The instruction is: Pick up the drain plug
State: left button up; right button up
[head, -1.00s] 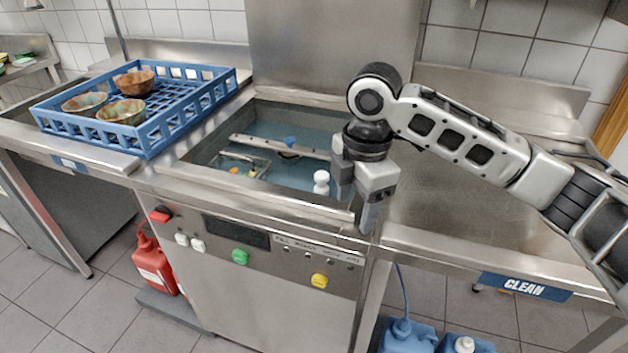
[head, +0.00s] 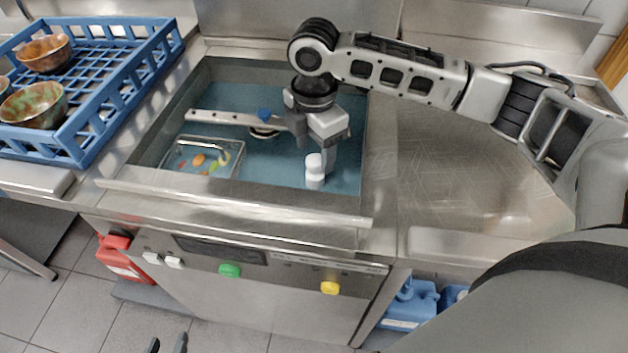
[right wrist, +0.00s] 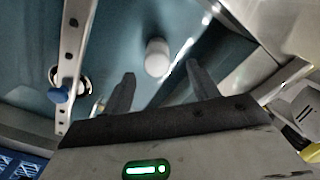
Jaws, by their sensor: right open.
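The white drain plug (head: 315,172), a short upright cylinder with a rounded top, stands in the blue-floored basin near its front right. It also shows in the right wrist view (right wrist: 157,57), beyond and between the fingertips. My right gripper (head: 316,150) points down inside the basin, just above and behind the plug in the head view. In the right wrist view its two dark fingers (right wrist: 163,85) are apart with nothing between them. My left gripper (head: 166,346) shows only as two separated dark fingertips at the bottom edge, low over the floor.
The basin's steel rim (head: 240,190) surrounds the plug. A metal bar with a blue knob (head: 263,114) and a strainer tray (head: 200,158) with food scraps lie to the left. A blue rack (head: 120,60) with bowls stands left; the right steel counter (head: 450,170) is clear.

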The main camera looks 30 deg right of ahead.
aim_at(315, 173)
notch_tip(315, 173, down, 8)
jog(key=shift+w+d+r, duration=0.1)
jog(key=shift+w+d, duration=0.05)
dwell(0.3)
jog(key=shift+r, duration=0.1)
jog(key=c, duration=1.1)
